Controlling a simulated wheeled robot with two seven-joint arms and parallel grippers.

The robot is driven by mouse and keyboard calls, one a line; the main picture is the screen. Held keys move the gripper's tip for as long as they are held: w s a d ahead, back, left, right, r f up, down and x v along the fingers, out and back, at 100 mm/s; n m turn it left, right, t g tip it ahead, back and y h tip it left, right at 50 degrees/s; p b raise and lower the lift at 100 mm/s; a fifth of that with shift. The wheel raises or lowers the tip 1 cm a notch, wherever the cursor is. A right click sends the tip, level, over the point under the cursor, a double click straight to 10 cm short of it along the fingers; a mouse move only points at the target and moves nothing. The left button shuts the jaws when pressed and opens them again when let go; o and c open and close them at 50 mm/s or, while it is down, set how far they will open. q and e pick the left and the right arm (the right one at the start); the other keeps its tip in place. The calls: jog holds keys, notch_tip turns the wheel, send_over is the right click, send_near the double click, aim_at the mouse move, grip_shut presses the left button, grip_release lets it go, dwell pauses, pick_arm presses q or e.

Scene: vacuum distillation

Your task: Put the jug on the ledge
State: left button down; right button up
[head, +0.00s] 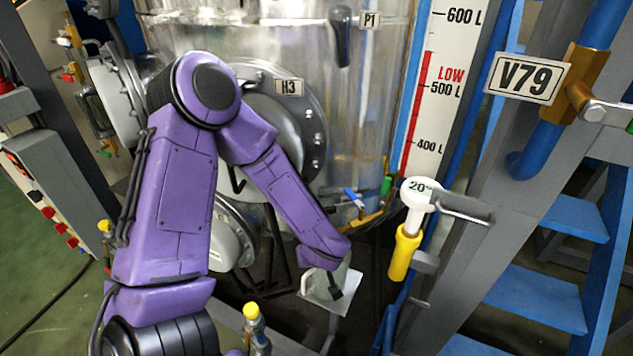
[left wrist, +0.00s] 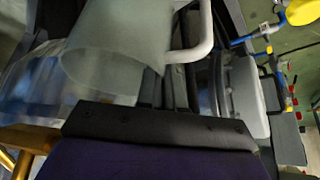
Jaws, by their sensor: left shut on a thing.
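The jug (left wrist: 120,45) is a translucent pale vessel with a white handle (left wrist: 200,35) in the left wrist view, just beyond the dark body of my left gripper. In the head view my left gripper (head: 335,287) is at the end of the purple arm, low in the middle. A small pale flat plate (head: 318,294), possibly the ledge, shows right behind and below the gripper. I cannot tell whether the jug touches it. My right gripper is not in view.
A large steel vessel (head: 375,90) with a round H3 flange (head: 312,120) stands behind the arm. Blue steps (head: 540,297) lie farther right. A yellow-capped fitting (head: 252,312) stands below.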

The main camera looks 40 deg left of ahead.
pick_arm(q)
jog(key=shift+w+a+f, duration=0.2)
jog(key=shift+w+f, duration=0.35)
jog(key=shift+f, duration=0.25)
jog(key=c, duration=1.3)
grip_release()
jog(key=shift+o, duration=0.2)
jog(key=shift+r, duration=0.15)
jog(key=p+v, duration=0.2)
jog(key=v, duration=0.9)
jog(key=shift+d+r, duration=0.2)
jog(key=shift+r, duration=0.1)
jog(key=shift+s, duration=0.15)
